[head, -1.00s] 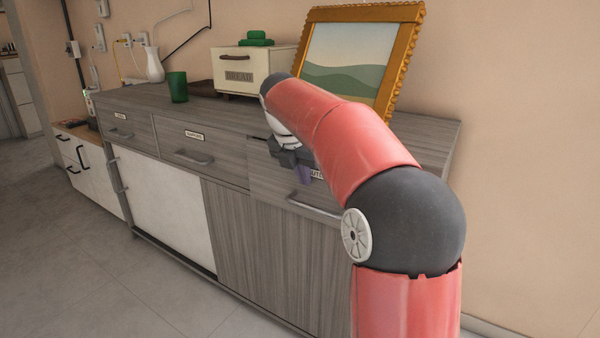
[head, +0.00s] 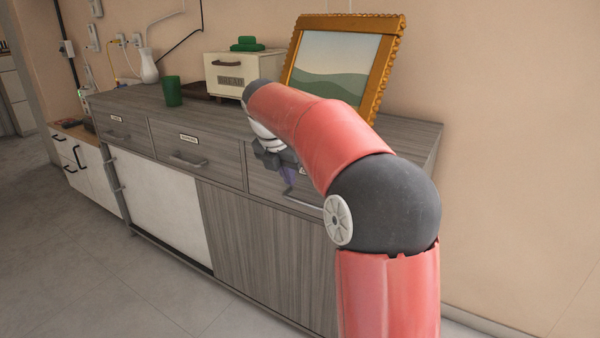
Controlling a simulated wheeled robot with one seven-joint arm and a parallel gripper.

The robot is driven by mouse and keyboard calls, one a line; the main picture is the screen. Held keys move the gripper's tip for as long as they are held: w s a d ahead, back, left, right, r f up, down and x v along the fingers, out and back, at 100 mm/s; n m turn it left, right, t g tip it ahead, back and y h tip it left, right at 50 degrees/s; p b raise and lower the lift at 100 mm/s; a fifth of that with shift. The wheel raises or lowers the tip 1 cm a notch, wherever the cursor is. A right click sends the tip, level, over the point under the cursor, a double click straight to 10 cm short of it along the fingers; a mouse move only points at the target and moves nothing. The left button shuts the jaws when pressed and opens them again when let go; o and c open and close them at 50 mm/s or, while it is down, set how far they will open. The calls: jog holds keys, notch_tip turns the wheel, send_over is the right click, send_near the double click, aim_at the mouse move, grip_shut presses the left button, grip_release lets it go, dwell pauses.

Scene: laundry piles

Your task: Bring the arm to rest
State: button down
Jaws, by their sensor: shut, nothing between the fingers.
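My red arm with a dark elbow joint reaches from the lower right over the front of a grey wooden sideboard (head: 262,240). My gripper (head: 288,181) is small and partly hidden behind my forearm. It is shut and empty, in front of the right-hand drawer (head: 258,181). A purple part shows at its fingers, close to that drawer's handle (head: 300,201). I cannot tell whether it touches the handle. The drawer looks shut, but my arm covers much of it.
On the sideboard top stand a gold-framed picture (head: 335,65), a cream bread box (head: 234,78) with a green item (head: 247,44) on it, a green cup (head: 172,91) and a white vase (head: 148,66). The floor (head: 90,260) at the left is clear.

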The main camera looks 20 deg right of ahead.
jog(key=p+v, duration=0.2)
jog(key=v, duration=0.6)
jog(key=s+a+m, duration=0.3)
jog(key=s+m, duration=0.3)
jog(key=s, duration=0.2)
jog(key=s+f+m+t+y, duration=0.1)
jog(key=s+f+m, duration=0.6)
jog(key=s+m, duration=0.2)
jog(key=s+a+f+m+t+y, duration=0.1)
jog(key=s+f+m+y, duration=0.1)
jog(key=s+f+m, duration=0.4)
jog(key=s+m, duration=0.4)
jog(key=s, duration=0.2)
jog(key=shift+a+f+t, duration=0.3)
jog(key=shift+f+t, duration=0.05)
jog(key=shift+t, duration=0.05)
jog(key=shift+s, duration=0.15)
